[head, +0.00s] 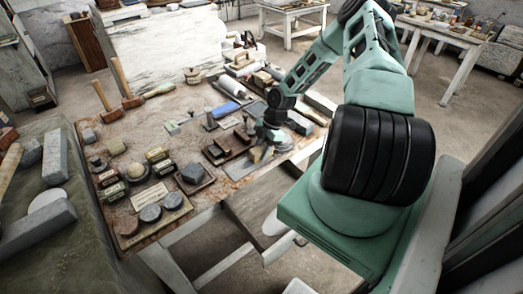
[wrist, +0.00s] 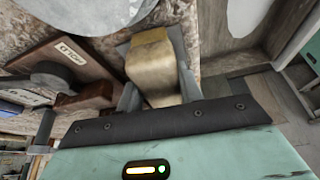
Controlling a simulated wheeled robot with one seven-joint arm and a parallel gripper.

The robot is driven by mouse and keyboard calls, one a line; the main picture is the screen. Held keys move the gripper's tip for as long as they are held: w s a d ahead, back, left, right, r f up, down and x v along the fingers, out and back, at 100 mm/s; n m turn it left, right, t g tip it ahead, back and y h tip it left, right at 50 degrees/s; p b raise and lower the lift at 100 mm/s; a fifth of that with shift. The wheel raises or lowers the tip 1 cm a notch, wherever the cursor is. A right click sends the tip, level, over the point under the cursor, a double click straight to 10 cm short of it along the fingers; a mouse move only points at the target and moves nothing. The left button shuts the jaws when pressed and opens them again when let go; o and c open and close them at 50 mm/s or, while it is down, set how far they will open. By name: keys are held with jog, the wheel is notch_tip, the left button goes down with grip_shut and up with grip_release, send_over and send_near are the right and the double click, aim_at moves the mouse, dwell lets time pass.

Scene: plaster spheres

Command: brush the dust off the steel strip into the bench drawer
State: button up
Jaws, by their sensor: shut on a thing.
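My gripper (head: 266,146) is low over the right front part of the workbench. In the wrist view my gripper (wrist: 158,95) is shut on a tan, worn block-like thing (wrist: 152,62), which looks like the brush; its far end is hard to make out. The brush also shows as a small tan patch (head: 256,154) under the gripper in the head view. A flat grey metal piece (wrist: 181,45) shows beside and behind the brush, perhaps the steel strip; I cannot tell whether they touch. Dust is too small to tell. An open wooden frame (head: 245,218) below the bench's front edge may be the drawer.
Wooden trays and blocks (head: 228,146) lie left of my gripper. Dark stones, tins and round pads (head: 150,213) crowd the bench's left front. Mallets (head: 128,88) stand at the back left. The bench surface (head: 190,102) has some bare room in the middle.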

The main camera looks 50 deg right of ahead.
aim_at(255, 150)
jog(key=shift+w+a, duration=0.3)
jog(key=shift+a, duration=0.65)
jog(key=shift+w+a, duration=0.25)
jog(key=shift+a, duration=0.65)
jog(key=shift+s+d+r+p, duration=0.15)
jog(key=shift+d+r+p, duration=0.15)
jog(key=shift+d, duration=0.25)
jog(key=shift+s+d+r+p, duration=0.15)
jog(key=shift+d+r, duration=0.25)
jog(key=shift+d, duration=0.1)
jog(key=shift+r+p, duration=0.95)
jog(key=shift+r, duration=0.4)
jog(key=shift+f, duration=0.1)
